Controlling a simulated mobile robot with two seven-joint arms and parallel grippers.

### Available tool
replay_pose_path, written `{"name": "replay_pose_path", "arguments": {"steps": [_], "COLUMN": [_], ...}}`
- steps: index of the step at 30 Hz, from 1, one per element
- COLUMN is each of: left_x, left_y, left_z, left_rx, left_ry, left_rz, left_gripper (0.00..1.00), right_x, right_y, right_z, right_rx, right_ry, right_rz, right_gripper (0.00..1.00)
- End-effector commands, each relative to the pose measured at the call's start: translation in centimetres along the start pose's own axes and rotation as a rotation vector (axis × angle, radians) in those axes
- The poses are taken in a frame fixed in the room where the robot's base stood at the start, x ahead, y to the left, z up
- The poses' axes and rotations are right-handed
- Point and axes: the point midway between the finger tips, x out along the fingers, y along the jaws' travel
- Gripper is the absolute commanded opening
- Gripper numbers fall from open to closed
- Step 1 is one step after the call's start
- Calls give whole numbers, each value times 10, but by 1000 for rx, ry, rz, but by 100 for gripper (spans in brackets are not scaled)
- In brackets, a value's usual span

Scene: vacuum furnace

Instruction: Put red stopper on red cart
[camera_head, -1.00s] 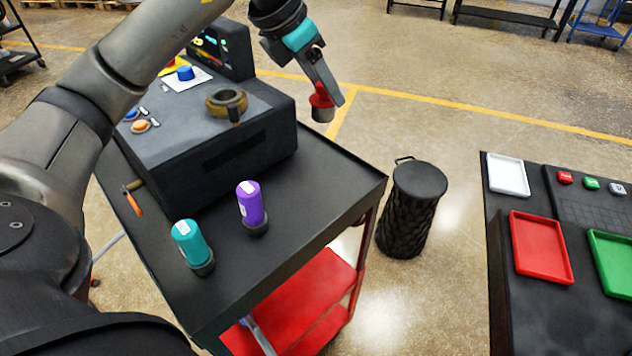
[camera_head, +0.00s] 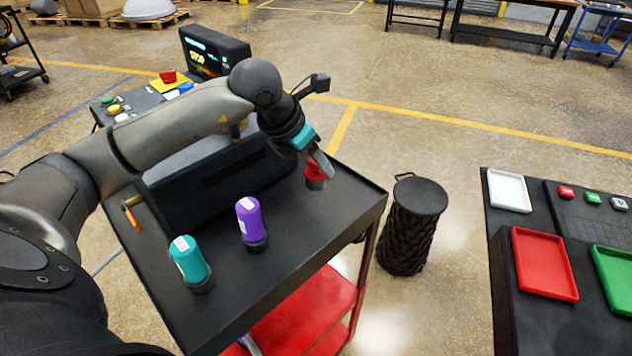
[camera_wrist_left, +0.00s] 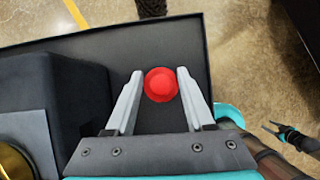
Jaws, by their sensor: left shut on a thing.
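The red stopper (camera_head: 315,171), with a grey lower part, is held between the fingers of my left gripper (camera_head: 322,163). It is low over the back right corner of the red cart's black top (camera_head: 330,214); I cannot tell whether it touches the top. In the left wrist view the stopper's round red top (camera_wrist_left: 161,85) sits between the two fingertips (camera_wrist_left: 160,88), with the cart top (camera_wrist_left: 180,40) beneath. The cart's red lower shelf (camera_head: 312,305) shows below.
A dark box (camera_head: 215,182) stands left of the stopper on the cart. A purple bottle (camera_head: 249,218) and a teal bottle (camera_head: 188,258) stand nearer the front. A black bin (camera_head: 412,225) is on the floor to the right. A red tray (camera_head: 544,263) lies on the right table.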

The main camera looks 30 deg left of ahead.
Motion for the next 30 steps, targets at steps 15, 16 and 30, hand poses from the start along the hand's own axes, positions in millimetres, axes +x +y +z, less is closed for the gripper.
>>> {"name": "replay_pose_path", "arguments": {"steps": [15,16,30], "left_x": [47,48,48], "left_y": [0,0,0], "left_z": [-26,-27,-27], "left_rx": [-1,0,1], "left_ry": [-1,-2,-1], "left_rz": [-1,-1,0], "left_gripper": [0,0,76], "right_x": [1,1,2], "right_y": [0,0,0], "right_z": [0,0,0], "right_rx": [0,0,1], "right_ry": [0,0,0], "right_rz": [0,0,0], "right_gripper": [54,54,54]}}
